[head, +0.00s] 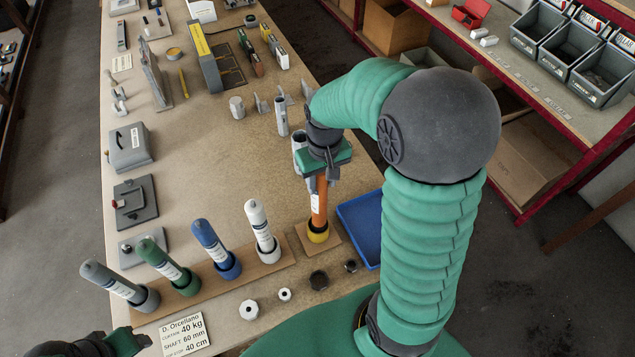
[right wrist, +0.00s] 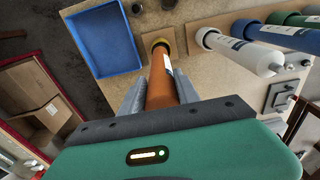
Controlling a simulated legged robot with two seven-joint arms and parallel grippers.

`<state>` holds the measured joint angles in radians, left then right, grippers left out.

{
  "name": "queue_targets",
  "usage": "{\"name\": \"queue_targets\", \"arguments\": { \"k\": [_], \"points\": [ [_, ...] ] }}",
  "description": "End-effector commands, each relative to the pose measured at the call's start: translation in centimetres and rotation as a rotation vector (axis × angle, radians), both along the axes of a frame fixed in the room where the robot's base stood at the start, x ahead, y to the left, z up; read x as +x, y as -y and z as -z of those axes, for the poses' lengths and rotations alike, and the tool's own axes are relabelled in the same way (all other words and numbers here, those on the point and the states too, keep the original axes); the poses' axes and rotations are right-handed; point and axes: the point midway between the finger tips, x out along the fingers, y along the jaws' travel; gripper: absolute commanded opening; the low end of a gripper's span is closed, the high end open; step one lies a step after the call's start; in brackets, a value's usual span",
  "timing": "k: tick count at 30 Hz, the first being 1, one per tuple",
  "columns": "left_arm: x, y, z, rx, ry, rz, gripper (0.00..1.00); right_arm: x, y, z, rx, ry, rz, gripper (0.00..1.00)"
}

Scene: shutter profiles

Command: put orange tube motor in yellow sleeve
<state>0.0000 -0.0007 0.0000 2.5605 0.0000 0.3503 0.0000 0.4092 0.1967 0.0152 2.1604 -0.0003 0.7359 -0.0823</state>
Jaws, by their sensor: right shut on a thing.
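The orange tube motor (head: 319,203) stands nearly upright, with its lower end at the yellow sleeve (head: 317,232). The sleeve sits on a small wooden base. My right gripper (head: 318,182) is shut on the upper part of the orange tube, above the sleeve. In the right wrist view the orange tube (right wrist: 161,88) runs between the two grey fingers (right wrist: 160,97) to the yellow sleeve (right wrist: 161,43). The tube's foot appears inside the sleeve's rim; how deep I cannot tell. My left gripper (head: 95,347) is at the bottom left, partly cut off, and its fingers do not show clearly.
A wooden rack (head: 199,293) left of the sleeve holds grey, green, blue and white tubes in matching sleeves. A blue tray (head: 362,225) lies just right. Dark and white nuts lie in front, near a printed card (head: 185,334). Grey tubes and brackets stand behind.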

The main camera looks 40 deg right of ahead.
Motion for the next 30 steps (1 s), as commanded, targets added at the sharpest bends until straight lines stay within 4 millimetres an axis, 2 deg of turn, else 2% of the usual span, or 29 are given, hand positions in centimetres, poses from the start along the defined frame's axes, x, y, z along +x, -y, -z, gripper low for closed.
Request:
{"name": "queue_targets", "arguments": {
  "k": [11,22,23,27,30],
  "points": [
    [0.0,0.0,-1.1,0.0,0.0,0.0,0.51,0.3,0.0,4.7,-0.001,0.002,-0.001,0.0],
    [0.0,0.0,-0.8,0.0,0.0,0.0,0.51,0.3,0.0,5.4,-0.002,0.005,-0.001,0.0],
    [0.0,0.0,-0.8,0.0,0.0,0.0,0.51,0.2,0.0,5.4,0.0,0.001,-0.001,0.42],
    [0.0,0.0,-0.9,0.0,0.0,0.0,0.51,0.3,0.0,5.4,0.0,0.001,-0.001,0.6],
    [0.0,0.0,-0.9,0.0,0.0,0.0,0.51,0.2,0.0,5.4,0.0,0.001,-0.001,0.6]
  ]
}}
